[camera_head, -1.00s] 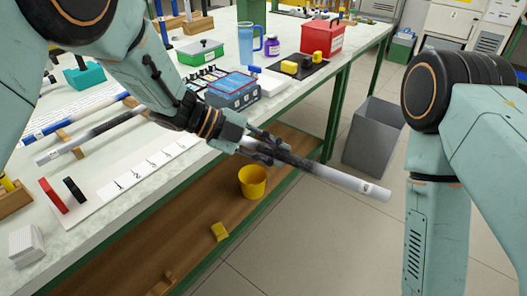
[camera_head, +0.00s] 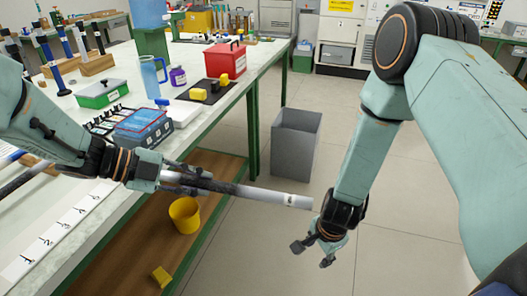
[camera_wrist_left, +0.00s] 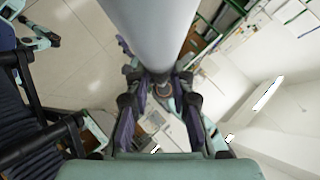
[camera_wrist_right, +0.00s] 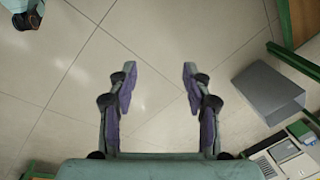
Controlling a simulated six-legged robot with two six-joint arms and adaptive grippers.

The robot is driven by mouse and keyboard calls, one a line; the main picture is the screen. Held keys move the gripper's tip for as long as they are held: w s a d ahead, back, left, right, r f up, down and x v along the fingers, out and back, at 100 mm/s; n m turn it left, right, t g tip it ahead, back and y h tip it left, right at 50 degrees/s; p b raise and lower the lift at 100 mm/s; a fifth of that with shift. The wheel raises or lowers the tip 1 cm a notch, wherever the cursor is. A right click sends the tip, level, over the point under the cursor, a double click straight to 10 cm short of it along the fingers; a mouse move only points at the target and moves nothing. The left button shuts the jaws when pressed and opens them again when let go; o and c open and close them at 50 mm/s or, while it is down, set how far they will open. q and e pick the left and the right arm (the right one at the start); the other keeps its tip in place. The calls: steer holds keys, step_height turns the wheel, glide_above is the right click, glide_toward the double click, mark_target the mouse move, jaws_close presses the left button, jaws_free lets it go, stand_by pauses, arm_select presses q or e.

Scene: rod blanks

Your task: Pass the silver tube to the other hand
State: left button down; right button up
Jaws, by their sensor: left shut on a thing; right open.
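The silver tube (camera_head: 250,193) has a pale end and a dark, mottled stretch. My left gripper (camera_head: 185,178) is shut on it and holds it out past the table's front edge, roughly level. The tube fills the top middle of the left wrist view (camera_wrist_left: 150,30), between the fingers (camera_wrist_left: 160,85). My right gripper (camera_head: 318,250) is open and empty, below and to the right of the tube's pale end, apart from it. The right wrist view shows only floor between its spread fingers (camera_wrist_right: 158,90).
The table (camera_head: 100,215) holds a blue box (camera_head: 143,127), a green box (camera_head: 103,93), a red box (camera_head: 224,62) and a blue cup (camera_head: 152,78). A yellow bucket (camera_head: 185,215) is on the lower shelf. A grey bin (camera_head: 295,143) stands on the floor behind the tube's end.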

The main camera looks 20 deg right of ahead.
steer(key=w+a+r+m+t+y, duration=0.25)
steer(key=w+r+m, duration=0.55)
steer(key=r, duration=0.5)
steer(key=a+r+y, duration=0.2)
steer(key=a+r, duration=0.1)
steer(key=r, duration=0.3)
steer(key=a+r+y, duration=0.2)
steer(key=a+r, duration=0.2)
steer(key=r, duration=0.3)
arm_select(q)
steer(key=shift+s, duration=0.1)
arm_select(e)
steer(key=y, duration=0.2)
glide_toward(223, 184)
steer(key=shift+s+d+r+g, duration=0.1)
steer(key=shift+d+r+g, duration=0.25)
steer(key=shift+d+r, duration=0.45)
steer(key=shift+a, duration=0.2)
steer(key=shift+x, duration=5.85)
